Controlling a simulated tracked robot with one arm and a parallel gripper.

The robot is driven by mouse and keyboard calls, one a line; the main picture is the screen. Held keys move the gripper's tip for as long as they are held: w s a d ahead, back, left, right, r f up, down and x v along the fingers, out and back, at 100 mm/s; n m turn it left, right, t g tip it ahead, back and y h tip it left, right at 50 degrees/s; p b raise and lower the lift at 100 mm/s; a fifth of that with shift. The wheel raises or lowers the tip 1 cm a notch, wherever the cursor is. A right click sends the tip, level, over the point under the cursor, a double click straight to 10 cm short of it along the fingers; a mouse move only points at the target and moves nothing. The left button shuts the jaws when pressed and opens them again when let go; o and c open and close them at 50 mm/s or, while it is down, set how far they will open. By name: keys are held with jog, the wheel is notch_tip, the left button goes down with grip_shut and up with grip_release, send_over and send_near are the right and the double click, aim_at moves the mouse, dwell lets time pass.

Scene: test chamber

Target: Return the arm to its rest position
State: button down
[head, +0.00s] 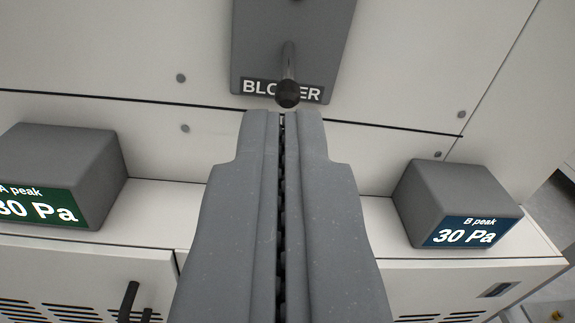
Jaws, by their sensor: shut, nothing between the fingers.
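My gripper (283,118) reaches up the middle of the head view, its two grey fingers together with nothing between them. Its tips are just below the dark knob of a lever (288,92) in the picture. The lever sticks out from a grey panel (290,30) labelled "BLOWER", part of the label hidden behind the lever. I cannot tell the exact gap between the fingertips and the knob.
A grey box (75,165) with a green display, "A peak", stands at left on a white ledge. A second grey box (455,190) with a blue display, "B peak 30 Pa", stands at right. A dark handle (129,298) is on the vented cabinet below.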

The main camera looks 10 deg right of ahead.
notch_tip(320, 180, up, 28)
jog(key=s+a+f+m+g+p, duration=0.1)
jog(key=a+m+g+p, duration=0.1)
jog(key=p, duration=0.3)
jog(key=s+d+r+p, duration=0.1)
jog(key=s+d+r, duration=0.1)
jog(key=s+r, duration=0.6)
jog(key=s+d+r+p, duration=0.2)
jog(key=s+r, duration=0.6)
jog(key=r, duration=0.9)
jog(key=shift+s+d+n+y+p, duration=0.2)
jog(key=shift+s+n+y+p, duration=0.1)
jog(key=shift+s+n, duration=0.1)
